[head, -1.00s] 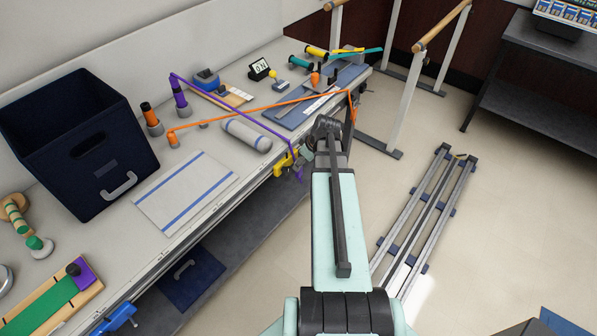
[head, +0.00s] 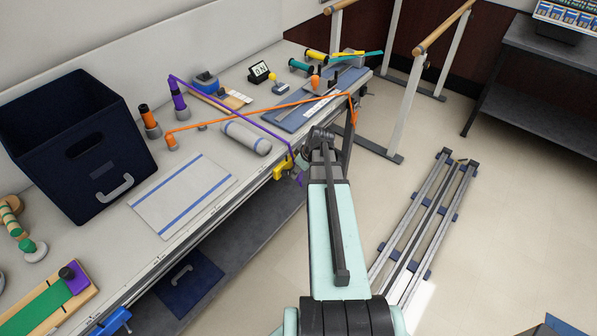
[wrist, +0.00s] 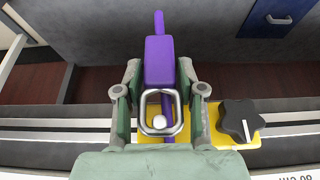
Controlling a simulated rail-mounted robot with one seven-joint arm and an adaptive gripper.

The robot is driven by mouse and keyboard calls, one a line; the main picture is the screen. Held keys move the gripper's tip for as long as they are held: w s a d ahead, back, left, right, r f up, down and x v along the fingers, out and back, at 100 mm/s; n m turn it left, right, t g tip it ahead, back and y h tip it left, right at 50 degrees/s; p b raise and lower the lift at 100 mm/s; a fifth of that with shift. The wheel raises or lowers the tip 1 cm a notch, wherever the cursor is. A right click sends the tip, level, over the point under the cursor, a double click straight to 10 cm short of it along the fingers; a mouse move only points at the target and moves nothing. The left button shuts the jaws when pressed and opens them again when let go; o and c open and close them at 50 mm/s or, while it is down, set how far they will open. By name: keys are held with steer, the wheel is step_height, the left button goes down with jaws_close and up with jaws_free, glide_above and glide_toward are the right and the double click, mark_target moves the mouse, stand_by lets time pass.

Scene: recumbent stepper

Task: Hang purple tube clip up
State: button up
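The purple tube clip (wrist: 160,60) is a purple block with a metal ring (wrist: 160,112) near it in the wrist view. My gripper (wrist: 160,75) has one finger on each side of the clip. The fingers stand apart, with a narrow gap at the left; contact at the right is unclear. A yellow clamp (wrist: 228,138) with a black knob (wrist: 241,120) is below and right of the clip. My arm partly hides that area.
An orange tube (head: 255,108) crosses the table near the purple one. A grey roll (head: 246,138), a striped mat (head: 183,195) and a dark blue bin (head: 80,145) rest on the table. Parallel bars (head: 405,105) stand beyond, and a metal rail frame (head: 425,230) lies on the floor.

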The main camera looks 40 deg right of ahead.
jaws_close()
steer(key=shift+r+p, duration=0.55)
steer(key=shift+r, duration=0.45)
steer(key=shift+r, duration=0.2)
steer(key=shift+f, duration=0.3)
steer(key=shift+f+b, duration=0.3)
steer(key=shift+b, duration=0.1)
steer(key=shift+s, duration=0.15)
